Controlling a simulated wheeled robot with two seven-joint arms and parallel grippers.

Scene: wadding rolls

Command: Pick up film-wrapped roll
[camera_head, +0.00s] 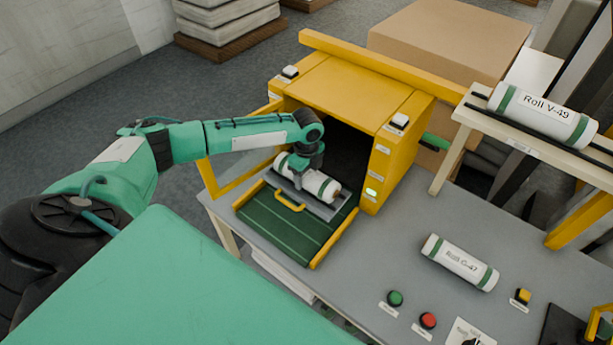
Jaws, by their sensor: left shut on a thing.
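A white roll with green bands (322,186) lies on a grey plate (341,204) over the green tray at the mouth of the yellow machine. My left gripper (303,172) reaches down over it from above and is shut on it near its middle; the fingertips are partly hidden. Another white roll with green end bands, its label reading roughly "Roll G-47" (460,262), lies on the grey table. A roll labelled "Roll V-49" (541,114) lies on the raised rack at the right.
The yellow machine (352,88) has a dark opening behind the roll. Its green tray (290,229) with a yellow handle (289,201) extends toward me. A green button (395,298), red button (428,320) and yellow button (522,296) stand on the table (365,275).

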